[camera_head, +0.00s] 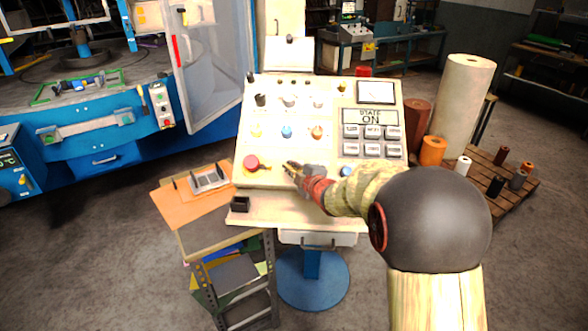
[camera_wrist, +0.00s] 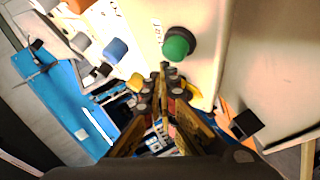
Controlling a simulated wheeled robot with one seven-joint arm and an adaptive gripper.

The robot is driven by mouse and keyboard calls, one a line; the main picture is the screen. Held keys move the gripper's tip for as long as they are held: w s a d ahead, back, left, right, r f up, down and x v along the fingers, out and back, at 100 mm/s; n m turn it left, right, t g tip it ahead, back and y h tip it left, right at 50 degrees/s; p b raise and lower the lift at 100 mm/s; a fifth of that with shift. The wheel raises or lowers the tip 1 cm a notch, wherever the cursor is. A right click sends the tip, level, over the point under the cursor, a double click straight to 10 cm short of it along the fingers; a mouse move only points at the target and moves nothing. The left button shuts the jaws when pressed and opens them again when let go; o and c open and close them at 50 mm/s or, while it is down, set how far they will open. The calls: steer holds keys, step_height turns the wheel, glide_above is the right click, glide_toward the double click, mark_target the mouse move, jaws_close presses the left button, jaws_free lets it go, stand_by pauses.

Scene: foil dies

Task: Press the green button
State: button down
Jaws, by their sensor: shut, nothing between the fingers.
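The green button (camera_wrist: 178,44) is a round green cap with a dark surround on the cream control panel, seen in the wrist view. In the head view I cannot make it out; my gripper or arm may hide it. My gripper (camera_head: 289,166) is shut and empty, low over the panel (camera_head: 245,181) and just right of a red button (camera_head: 251,162). In the wrist view my gripper's fingertips (camera_wrist: 166,72) lie just below the green button in the picture. I cannot tell whether they touch it or the panel.
A blue knob (camera_wrist: 115,48) and a yellow knob (camera_wrist: 136,82) sit near the green button. Grey keys (camera_head: 371,141) and a sign (camera_head: 370,116) are on the panel's right. A blue machine (camera_head: 100,125) stands left, and a cart (camera_head: 205,235) stands at front left.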

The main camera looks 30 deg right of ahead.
steer(key=shift+r, duration=0.15)
steer(key=r, duration=0.1)
steer(key=s+a+r+p, duration=0.1)
steer(key=s+r+p, duration=0.1)
steer(key=shift+s+a+r, duration=0.2)
steer(key=shift+a+r, duration=0.1)
steer(key=shift+r, duration=0.1)
stand_by(0.7)
